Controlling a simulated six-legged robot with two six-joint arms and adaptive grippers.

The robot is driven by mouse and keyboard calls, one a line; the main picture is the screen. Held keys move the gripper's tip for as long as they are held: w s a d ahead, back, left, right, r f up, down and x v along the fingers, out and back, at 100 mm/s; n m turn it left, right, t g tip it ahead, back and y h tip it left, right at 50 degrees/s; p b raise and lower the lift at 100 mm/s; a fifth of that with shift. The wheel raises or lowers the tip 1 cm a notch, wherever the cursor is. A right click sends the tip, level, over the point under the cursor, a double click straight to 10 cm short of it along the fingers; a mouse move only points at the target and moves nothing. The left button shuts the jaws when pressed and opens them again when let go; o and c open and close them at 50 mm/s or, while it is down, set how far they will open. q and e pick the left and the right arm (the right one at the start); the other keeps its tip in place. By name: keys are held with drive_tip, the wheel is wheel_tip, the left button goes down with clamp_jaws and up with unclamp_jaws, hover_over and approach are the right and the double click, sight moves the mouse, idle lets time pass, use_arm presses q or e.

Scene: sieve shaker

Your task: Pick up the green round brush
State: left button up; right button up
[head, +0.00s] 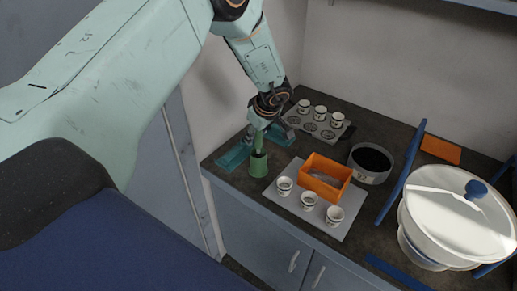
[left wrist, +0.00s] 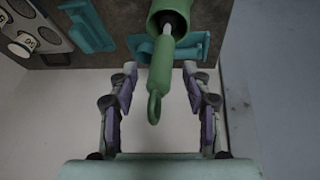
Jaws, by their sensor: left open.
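The green round brush (left wrist: 161,68) has a green handle with a loop at its end. It stands in a green cup (left wrist: 168,12), its lower part hidden inside. In the head view the brush handle (head: 258,143) rises from the green cup (head: 258,165) at the counter's left end. My left gripper (left wrist: 160,72) is open, with one finger on each side of the handle and visible gaps in the wrist view. In the head view my left gripper (head: 264,115) is just above the cup, close to the handle. My right gripper is not in view.
Teal holders (head: 232,157) lie beside the cup. A grey tray (head: 340,230) bears white cups and an orange box (head: 325,165). A rack (head: 325,133) with more cups stands behind. A dark sieve (head: 371,163) and the large white shaker (head: 455,220) are to the right.

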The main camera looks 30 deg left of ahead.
use_arm(q)
drive_tip(key=shift+a+f, duration=0.15)
drive_tip(key=shift+a, duration=0.15)
drive_tip(key=shift+c, duration=1.4)
drive_tip(key=shift+d, duration=0.25)
drive_tip(key=c, duration=0.6)
drive_tip(key=shift+a, duration=0.2)
clamp_jaws()
